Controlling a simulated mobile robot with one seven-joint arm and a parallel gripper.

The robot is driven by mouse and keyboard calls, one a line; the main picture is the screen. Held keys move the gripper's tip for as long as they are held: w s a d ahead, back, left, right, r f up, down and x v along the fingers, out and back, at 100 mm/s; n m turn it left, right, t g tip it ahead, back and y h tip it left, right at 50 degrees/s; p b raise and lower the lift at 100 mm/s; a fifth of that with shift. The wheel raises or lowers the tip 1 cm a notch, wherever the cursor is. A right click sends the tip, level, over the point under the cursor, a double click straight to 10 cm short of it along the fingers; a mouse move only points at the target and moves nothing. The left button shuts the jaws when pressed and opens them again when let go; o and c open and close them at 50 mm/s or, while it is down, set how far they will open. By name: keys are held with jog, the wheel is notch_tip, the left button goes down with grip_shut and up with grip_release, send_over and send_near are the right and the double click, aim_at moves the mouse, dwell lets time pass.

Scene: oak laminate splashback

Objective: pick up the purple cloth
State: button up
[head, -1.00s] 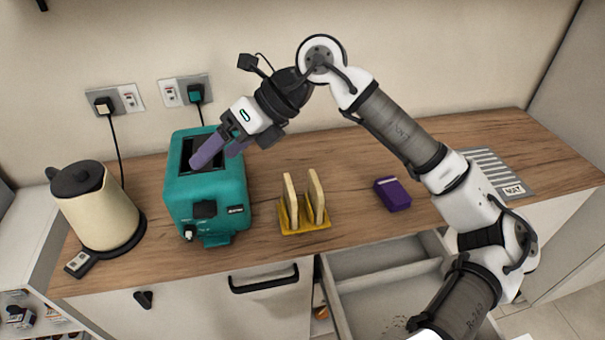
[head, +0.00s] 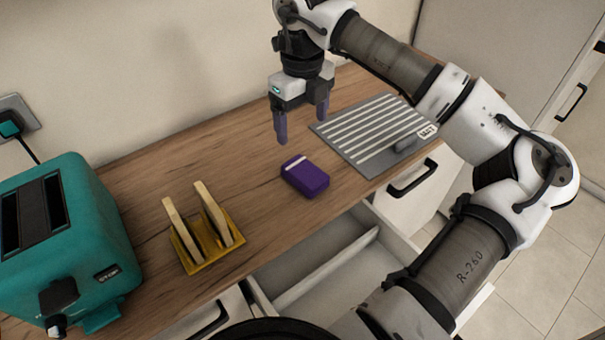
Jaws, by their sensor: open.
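The purple cloth (head: 306,178) looks like a compact folded block with a pale stripe along its far top edge. It lies on the wooden counter between the yellow rack and the striped grey mat. My gripper (head: 302,128) is open and empty, pointing down above the counter. It hangs behind and above the cloth in the head view, with its two purple-grey fingers apart. The fingers do not appear to touch the cloth.
A yellow rack (head: 212,262) with two upright slices stands left of the cloth, and a teal toaster (head: 88,235) farther left. The striped mat (head: 352,151) with a grey object lies right. An open drawer (head: 325,275) sits below the front edge.

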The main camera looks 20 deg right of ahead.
jog(key=p, duration=0.1)
send_over(305, 171)
jog(key=f, duration=0.7)
jog(key=shift+w+a+f, duration=0.1)
jog(key=shift+w+a, duration=0.1)
jog(key=f, duration=0.1)
jog(key=f+p, duration=0.2)
jog(key=f, duration=0.1)
jog(key=shift+s+d, duration=0.2)
jog(key=shift+d, duration=0.05)
jog(key=shift+f+p, duration=0.35)
jog(key=shift+f, duration=0.3)
jog(key=c, duration=1.1)
jog(key=shift+r, duration=0.1)
notch_tip(305, 171, up, 20)
jog(key=b, duration=0.4)
jog(key=o, duration=0.5)
jog(key=shift+c, duration=0.2)
jog(key=c, duration=0.3)
